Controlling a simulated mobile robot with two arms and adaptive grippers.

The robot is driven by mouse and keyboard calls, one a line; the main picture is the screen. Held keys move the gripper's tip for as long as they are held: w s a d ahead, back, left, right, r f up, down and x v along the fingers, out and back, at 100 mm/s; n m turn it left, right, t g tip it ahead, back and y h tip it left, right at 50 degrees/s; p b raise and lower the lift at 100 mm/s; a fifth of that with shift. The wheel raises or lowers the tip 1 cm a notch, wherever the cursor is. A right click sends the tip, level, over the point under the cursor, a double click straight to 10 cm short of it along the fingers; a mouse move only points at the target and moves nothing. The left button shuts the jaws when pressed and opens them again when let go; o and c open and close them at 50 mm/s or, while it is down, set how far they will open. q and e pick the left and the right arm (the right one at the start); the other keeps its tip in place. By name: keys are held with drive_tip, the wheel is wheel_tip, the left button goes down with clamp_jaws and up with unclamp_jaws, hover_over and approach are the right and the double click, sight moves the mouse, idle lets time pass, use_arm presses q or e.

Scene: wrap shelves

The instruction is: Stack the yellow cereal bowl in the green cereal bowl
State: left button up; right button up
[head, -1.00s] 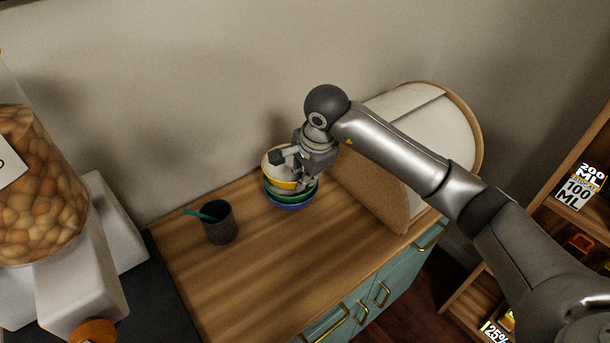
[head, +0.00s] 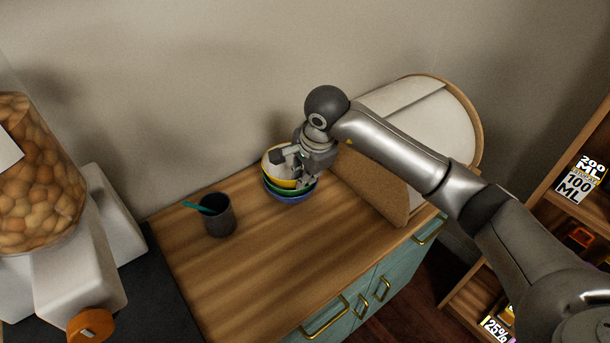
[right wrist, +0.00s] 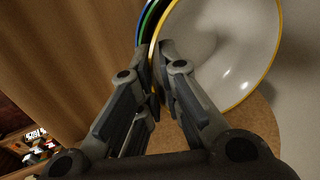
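The yellow cereal bowl (head: 273,162), yellow outside with a pale inside, sits tilted at the top of a bowl stack near the wall. The green cereal bowl (head: 302,192) is directly below it, mostly hidden, with the yellow bowl nested in or right over it. My right gripper (head: 290,164) is at the yellow bowl's near right rim. In the right wrist view, the fingers (right wrist: 158,68) are closed on the rim of the yellow bowl (right wrist: 228,50), and the green edge (right wrist: 147,22) shows just behind. My left gripper is not in view.
A blue bowl (head: 291,199) is under the green one on the wooden counter (head: 270,255). A dark cup (head: 219,217) with a teal stick stands left of the stack. A bread box (head: 425,125) is close on the right. The front counter is clear.

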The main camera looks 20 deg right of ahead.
drive_tip(key=o, duration=0.4)
drive_tip(key=shift+s+f, duration=0.15)
drive_tip(key=shift+f, duration=0.2)
drive_tip(key=shift+c, duration=0.2)
drive_tip(key=shift+a+r+p, duration=0.1)
drive_tip(key=shift+r+p, duration=0.35)
drive_tip(key=shift+p, duration=0.1)
drive_tip(key=shift+w+r+p, duration=0.2)
drive_tip(key=shift+r+p, duration=0.25)
drive_tip(key=shift+p, duration=0.05)
drive_tip(key=b+v, duration=0.2)
drive_tip(key=v, duration=0.9)
drive_tip(key=shift+r+b, duration=0.35)
drive_tip(key=shift+s+f, duration=0.1)
drive_tip(key=shift+s, duration=0.05)
